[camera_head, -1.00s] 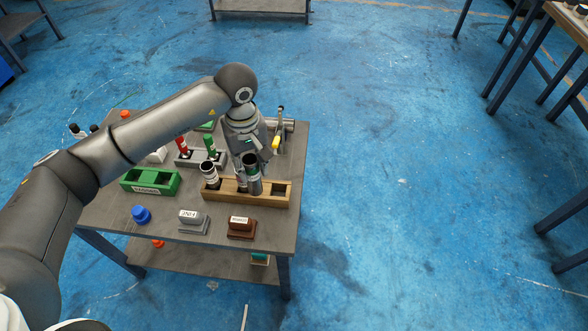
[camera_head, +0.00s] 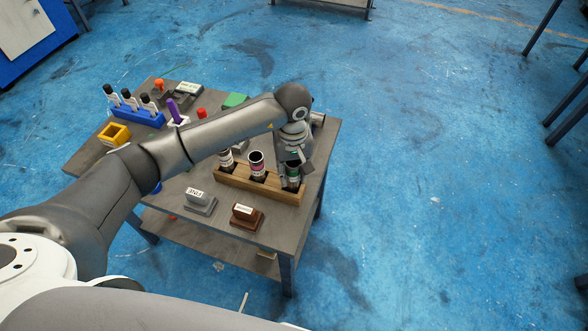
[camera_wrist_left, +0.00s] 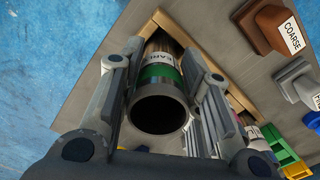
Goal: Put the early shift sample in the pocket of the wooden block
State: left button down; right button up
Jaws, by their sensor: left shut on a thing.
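The early shift sample is a dark, open-topped tube (camera_head: 293,178) with a green band. In the left wrist view the tube (camera_wrist_left: 160,105) shows part of a label reading "EARL". My left gripper (camera_head: 294,162) is shut on it; its fingers (camera_wrist_left: 160,88) flank the tube. The tube stands about upright at the right end pocket of the wooden block (camera_head: 240,184). Its lower end appears to be inside that pocket, but the depth is hidden. Two other tubes, one with a pink band (camera_head: 257,168) and one pale-labelled (camera_head: 227,160), stand in the block. My right gripper is not in view.
A grey stamp-like block (camera_head: 200,202) and a brown one (camera_head: 246,216) stand in front of the wooden block. A blue rack (camera_head: 140,115) and a yellow holder (camera_head: 114,135) are at the left. The table's right edge is close to the block's end.

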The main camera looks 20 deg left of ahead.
pick_arm(q)
jog(key=c, duration=1.4)
grip_release()
jog(key=shift+a+r, duration=0.1)
jog(key=shift+r, duration=0.05)
jog(key=shift+o, duration=1.3)
jog(key=shift+s+r, duration=0.1)
jog(key=shift+o, duration=0.5)
notch_tip(320, 180, up, 12)
jog(key=b, duration=0.1)
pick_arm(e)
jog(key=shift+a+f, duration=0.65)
